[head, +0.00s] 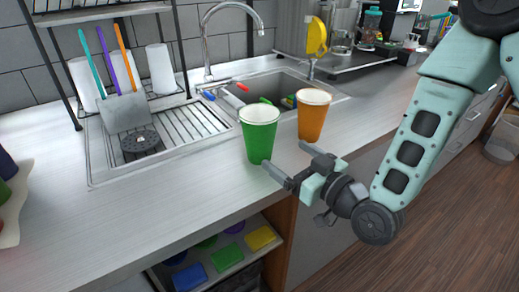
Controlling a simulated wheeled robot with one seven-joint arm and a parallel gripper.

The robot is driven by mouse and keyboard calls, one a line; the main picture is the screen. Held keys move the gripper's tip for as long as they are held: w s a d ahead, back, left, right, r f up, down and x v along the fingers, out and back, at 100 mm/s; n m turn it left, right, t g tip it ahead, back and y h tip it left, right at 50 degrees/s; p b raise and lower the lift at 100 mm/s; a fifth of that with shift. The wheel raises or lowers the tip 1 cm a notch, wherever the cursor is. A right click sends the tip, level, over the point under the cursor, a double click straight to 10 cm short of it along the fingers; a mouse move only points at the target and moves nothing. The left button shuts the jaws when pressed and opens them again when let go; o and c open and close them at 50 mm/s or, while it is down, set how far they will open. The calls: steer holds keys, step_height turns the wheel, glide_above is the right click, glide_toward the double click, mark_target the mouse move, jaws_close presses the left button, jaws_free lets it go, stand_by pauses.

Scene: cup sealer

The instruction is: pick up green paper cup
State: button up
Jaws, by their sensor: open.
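The green paper cup (260,138) stands upright on the counter near its front edge, left of an orange paper cup (312,118). Both have pale rims. My gripper (287,162) reaches in from the right, low at the counter's front edge. Its jaws are open, with one finger near the green cup's lower right side and the other just below the orange cup. Nothing is held between the fingers. I cannot tell whether the near finger touches the green cup.
The sink (275,93) with a tap (232,22) lies behind the cups. The counter (110,225) is clear at front left. A shelf (226,258) with colored items is below.

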mark_target(270, 146)
steer(key=shift+w+a+f+b, duration=0.25)
steer(key=shift+a+f+b, duration=0.05)
steer(key=shift+b, duration=1.8)
steer(key=shift+w+a+r, duration=0.2)
steer(key=shift+r, duration=0.1)
steer(key=shift+p+x, duration=0.5)
steer(key=shift+x, duration=0.55)
steer(key=x, duration=0.1)
steer(key=p+x, duration=0.1)
steer(key=x, duration=0.3)
steer(key=shift+w+f, duration=0.1)
steer(key=shift+f, duration=0.25)
steer(key=shift+c, duration=0.3)
steer(key=c, duration=1.1)
